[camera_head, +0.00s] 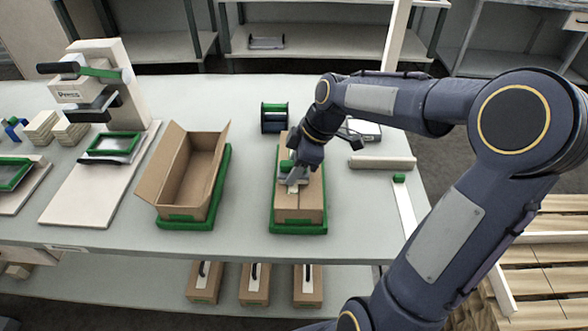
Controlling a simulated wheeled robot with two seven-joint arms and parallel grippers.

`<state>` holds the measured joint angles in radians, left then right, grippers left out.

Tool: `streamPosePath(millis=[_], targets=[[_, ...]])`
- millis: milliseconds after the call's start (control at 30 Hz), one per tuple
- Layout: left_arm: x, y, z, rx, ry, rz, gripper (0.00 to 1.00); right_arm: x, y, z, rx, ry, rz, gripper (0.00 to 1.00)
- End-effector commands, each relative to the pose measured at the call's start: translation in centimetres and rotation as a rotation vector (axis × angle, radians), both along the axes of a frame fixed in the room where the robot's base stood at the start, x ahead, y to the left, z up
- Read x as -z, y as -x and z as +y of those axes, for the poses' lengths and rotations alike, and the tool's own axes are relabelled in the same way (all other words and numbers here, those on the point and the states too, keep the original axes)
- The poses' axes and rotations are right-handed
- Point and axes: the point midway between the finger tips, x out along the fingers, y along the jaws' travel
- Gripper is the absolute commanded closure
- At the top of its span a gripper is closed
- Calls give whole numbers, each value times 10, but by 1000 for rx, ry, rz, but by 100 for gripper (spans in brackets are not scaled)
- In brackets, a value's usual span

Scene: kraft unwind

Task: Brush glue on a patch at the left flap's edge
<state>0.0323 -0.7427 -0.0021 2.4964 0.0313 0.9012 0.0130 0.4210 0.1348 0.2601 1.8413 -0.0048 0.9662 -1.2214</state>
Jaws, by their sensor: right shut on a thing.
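A closed cardboard box (310,200) lies in a green-edged tray (299,229) right of the table's middle. Its top flaps are folded down, and my arm and gripper hide much of the top. My right gripper (292,181) is low over the box top, shut on a small tool with a green part (286,166), seemingly the glue brush. Its tip is at a pale spot near the middle of the top; I cannot tell if it touches. I cannot make out glue clearly. My left gripper is not in view.
An open cardboard box (178,199) with raised flaps stands in another green tray (221,180) to the left. A green-ended spool (274,117) stands behind. A press (95,85) stands on the left. A pale bar (382,162) lies at right. Table between the trays is clear.

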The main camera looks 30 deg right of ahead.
Motion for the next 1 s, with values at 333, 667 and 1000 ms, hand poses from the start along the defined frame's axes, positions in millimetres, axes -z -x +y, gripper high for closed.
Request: streamPosePath(millis=[333, 667, 1000], targets=[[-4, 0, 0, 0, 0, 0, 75, -1, -12, -7, -1, 0, 0, 79], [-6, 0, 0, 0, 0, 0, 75, 0, -22, -14, 0, 0, 0, 79], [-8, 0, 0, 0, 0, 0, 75, 1, -33, -21, 0, 0, 1, 79]])
